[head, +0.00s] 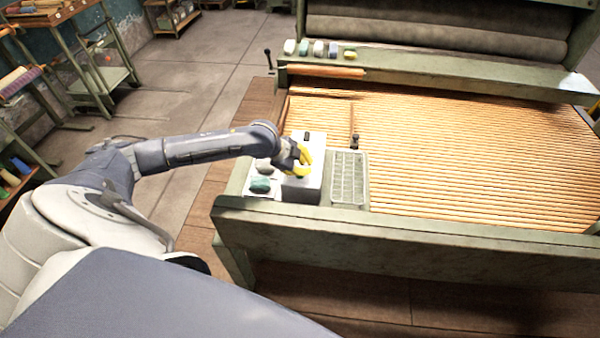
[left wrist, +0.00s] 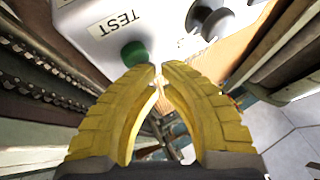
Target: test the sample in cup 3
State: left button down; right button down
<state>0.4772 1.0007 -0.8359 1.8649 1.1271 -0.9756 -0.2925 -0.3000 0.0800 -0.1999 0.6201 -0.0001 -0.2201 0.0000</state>
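A white box (head: 304,190) stands on the left end of the green frame. In the left wrist view the box face (left wrist: 95,18) carries the label TEST, a green button (left wrist: 135,53) and a dark round knob (left wrist: 208,20). My left gripper (head: 303,160), with yellow fingers, is at the box. In the left wrist view the left gripper's fingertips (left wrist: 159,68) are together with nothing between them, right by the green button; I cannot tell if they touch it. I can make out no numbered cup in either view. My right gripper is not in view.
A dark green lump (head: 261,185) and a pale lump (head: 263,166) lie left of the box. A pale gridded tray (head: 347,180) lies right of it. Wooden slats (head: 460,160) fill the frame. Several small coloured pieces (head: 318,48) line the back beam.

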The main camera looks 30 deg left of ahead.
pick_arm(q)
jog(key=shift+f, duration=0.35)
dwell(0.6)
jog(key=shift+r, duration=0.95)
jog(key=shift+r, duration=0.1)
jog(key=shift+r, duration=2.45)
